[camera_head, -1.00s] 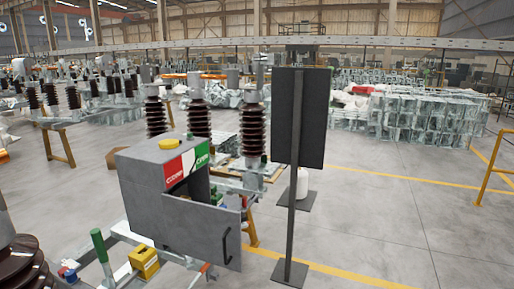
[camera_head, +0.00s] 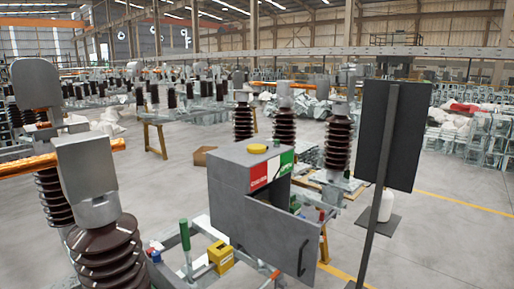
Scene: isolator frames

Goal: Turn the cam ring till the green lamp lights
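A grey box (camera_head: 228,183) on a metal frame stands in the middle, with a yellow round cap (camera_head: 257,149) on top. It carries a red and green label (camera_head: 271,171). Its grey door (camera_head: 262,238), with a dark handle, hangs open at the front and hides most of the inside. I cannot make out a cam ring or a lit green lamp. A green-handled upright part (camera_head: 184,236) and a yellow block (camera_head: 220,257) are at the lower left of the box. My gripper is not in view.
A large brown ribbed insulator (camera_head: 106,256) with a grey top stands close at the left. Several more stand behind the box (camera_head: 284,130). A dark panel on a post (camera_head: 394,130) rises at the right, near a white bottle (camera_head: 386,207). Bare floor (camera_head: 450,245) lies at the right.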

